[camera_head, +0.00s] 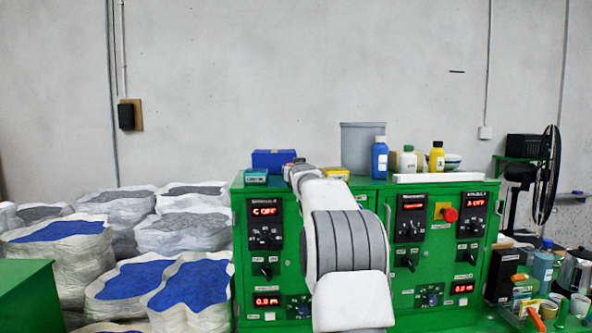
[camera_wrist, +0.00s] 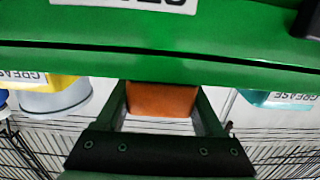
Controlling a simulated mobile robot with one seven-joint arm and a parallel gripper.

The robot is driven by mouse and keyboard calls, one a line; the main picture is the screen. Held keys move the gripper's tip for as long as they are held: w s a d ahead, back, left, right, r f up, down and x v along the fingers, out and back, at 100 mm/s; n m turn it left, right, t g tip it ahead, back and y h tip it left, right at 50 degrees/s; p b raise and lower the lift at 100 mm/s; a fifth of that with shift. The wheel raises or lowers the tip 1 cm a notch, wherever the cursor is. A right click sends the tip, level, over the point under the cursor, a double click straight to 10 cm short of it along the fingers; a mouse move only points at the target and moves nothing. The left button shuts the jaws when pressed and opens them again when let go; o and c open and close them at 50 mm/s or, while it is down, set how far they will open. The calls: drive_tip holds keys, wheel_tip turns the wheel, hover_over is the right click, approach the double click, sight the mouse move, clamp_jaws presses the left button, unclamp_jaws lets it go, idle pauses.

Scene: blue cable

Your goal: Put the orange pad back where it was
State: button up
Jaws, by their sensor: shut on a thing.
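In the wrist view, the orange pad (camera_wrist: 160,99) sits between the two fingers of my gripper (camera_wrist: 161,88). The fingers are shut on it from its left and right sides. The pad's far edge meets the green band in the picture; I cannot tell whether it touches it or lies partly beneath it. In the head view my arm reaches toward the green control cabinet (camera_head: 285,240); my gripper and the pad are hidden there.
In the head view, bottles and a grey bin (camera_head: 355,150) crowd the cabinet top; sacks (camera_head: 70,245) stand left, a fan (camera_head: 548,165) right.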

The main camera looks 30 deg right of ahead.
drive_tip(key=shift+f, duration=0.15)
drive_tip(key=o, duration=1.5)
drive_tip(key=shift+r, duration=0.25)
drive_tip(key=shift+s+a+f+b, duration=0.15)
drive_tip(key=shift+s+b, duration=0.15)
drive_tip(key=b+v, duration=0.4)
drive_tip(key=v, duration=0.7)
drive_tip(key=shift+s+a, duration=0.1)
drive_tip(key=shift+s, duration=0.05)
